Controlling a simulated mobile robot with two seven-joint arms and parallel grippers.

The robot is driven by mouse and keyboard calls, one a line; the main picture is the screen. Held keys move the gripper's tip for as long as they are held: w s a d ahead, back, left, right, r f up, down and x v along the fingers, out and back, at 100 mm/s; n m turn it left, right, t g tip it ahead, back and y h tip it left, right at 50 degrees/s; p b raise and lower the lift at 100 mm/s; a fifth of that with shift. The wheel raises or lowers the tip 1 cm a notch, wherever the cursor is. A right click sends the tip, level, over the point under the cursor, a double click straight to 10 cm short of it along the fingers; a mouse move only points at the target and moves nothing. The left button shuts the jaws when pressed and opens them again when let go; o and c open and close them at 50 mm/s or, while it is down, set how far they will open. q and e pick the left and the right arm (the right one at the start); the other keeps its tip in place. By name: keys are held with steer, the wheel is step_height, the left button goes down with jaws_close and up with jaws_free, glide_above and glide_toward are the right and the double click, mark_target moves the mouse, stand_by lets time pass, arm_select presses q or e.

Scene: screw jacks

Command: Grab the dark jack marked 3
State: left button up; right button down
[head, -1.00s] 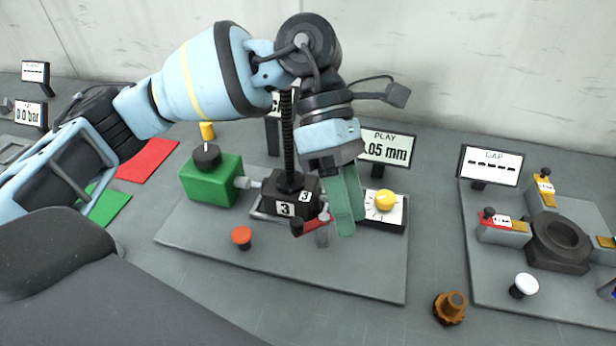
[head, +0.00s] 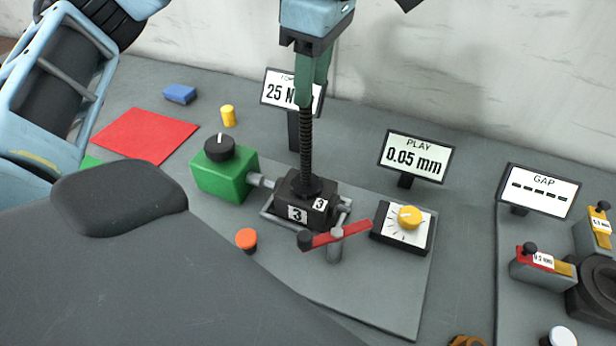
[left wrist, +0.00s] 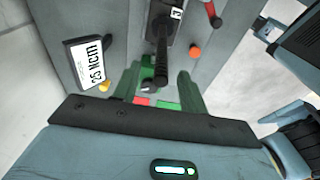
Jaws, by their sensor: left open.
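The dark jack marked 3 (head: 318,214) stands upright on a grey plate (head: 385,305), clamped in a fixture, its tall threaded screw rising from the block. My left gripper (head: 312,92) is at the screw's upper end, pointing down, with green fingers. The fingers overlap the screw's top in the head view. In the left wrist view the gripper (left wrist: 158,82) is open, and the jack's dark screw (left wrist: 161,50) shows between its fingers without visible grip. The "3" label also shows there. My right gripper is not in view.
A green box with a black knob (head: 225,178) joins the jack's left side. A red lever (head: 345,233) is in front, a yellow dial (head: 410,217) to the right. Displays (head: 292,93) and (head: 417,158) stand behind. An orange button (head: 246,239) is front left.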

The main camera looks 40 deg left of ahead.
mark_target(305, 112)
arm_select(q)
steer(key=shift+s+a+f, duration=0.1)
steer(key=shift+a+f, duration=0.1)
steer(key=shift+f, duration=0.9)
steer(key=shift+s+a+f, duration=0.1)
steer(key=shift+a+f, duration=0.05)
steer(key=shift+f, duration=0.9)
steer(key=shift+s+a+f, duration=0.1)
steer(key=shift+a+f, duration=0.1)
steer(key=shift+f, duration=0.9)
jaws_close()
steer(key=shift+w+r, duration=0.15)
steer(key=shift+r, duration=0.05)
